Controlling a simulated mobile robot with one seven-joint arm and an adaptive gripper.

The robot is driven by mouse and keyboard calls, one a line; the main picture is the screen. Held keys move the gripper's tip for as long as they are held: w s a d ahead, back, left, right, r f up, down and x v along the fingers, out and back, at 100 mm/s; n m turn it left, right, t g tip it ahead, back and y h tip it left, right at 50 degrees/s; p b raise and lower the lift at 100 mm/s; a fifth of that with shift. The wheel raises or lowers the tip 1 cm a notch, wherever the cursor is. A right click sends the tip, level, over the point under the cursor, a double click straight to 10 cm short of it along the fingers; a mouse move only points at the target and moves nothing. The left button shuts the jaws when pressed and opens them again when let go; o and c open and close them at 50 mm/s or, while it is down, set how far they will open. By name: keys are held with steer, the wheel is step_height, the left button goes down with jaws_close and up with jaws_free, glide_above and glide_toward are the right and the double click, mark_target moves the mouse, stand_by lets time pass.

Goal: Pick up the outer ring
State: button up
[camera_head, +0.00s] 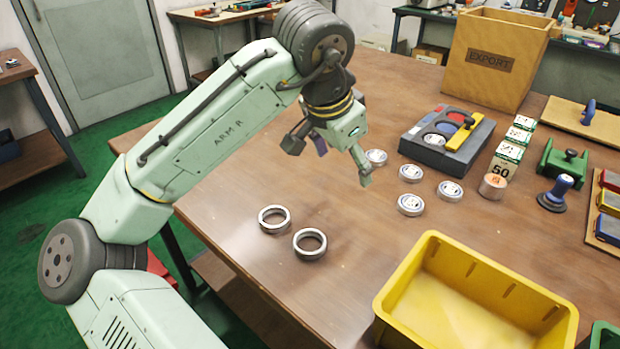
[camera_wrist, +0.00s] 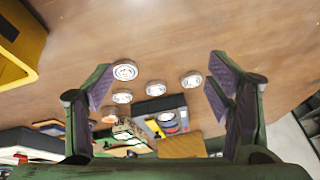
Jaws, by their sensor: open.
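Two metal rings lie flat on the brown table in the head view. One ring (camera_head: 262,222) is light and shiny. The other ring (camera_head: 299,251), to its right and nearer, looks darker and thicker. I cannot tell for sure which is the outer ring. The rings are apart from each other. My gripper (camera_head: 328,163) is above the table, up and right of both rings, touching neither. It is open and empty. In the wrist view my gripper (camera_wrist: 161,65) shows its two purple-padded fingers wide apart, and neither ring shows there.
Several round silver bearings (camera_head: 411,173) lie right of my gripper. A copper cylinder (camera_head: 493,187), grey tray (camera_head: 420,152) and cardboard EXPORT box (camera_head: 490,62) stand beyond. A yellow bin (camera_head: 388,300) stands at the front right. The table around the rings is clear; its left edge is near.

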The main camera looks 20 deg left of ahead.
mark_target(310, 241)
steer(key=s+a+f+g, duration=0.1)
steer(key=s+f, duration=0.1)
steer(key=s+a+f+g, duration=0.1)
steer(key=s+f+g, duration=0.1)
steer(key=s+a+f+g+y, duration=0.1)
steer(key=s+f, duration=0.2)
steer(key=shift+s+a+n+g+p, duration=0.1)
steer(key=shift+a+n+g+p, duration=0.2)
steer(key=shift+a+g+p, duration=0.1)
steer(key=shift+d+f+p, duration=0.2)
steer(key=shift+f+p, duration=0.35)
steer(key=shift+f, duration=2.65)
steer(key=c, duration=1.3)
steer(key=shift+r, duration=0.1)
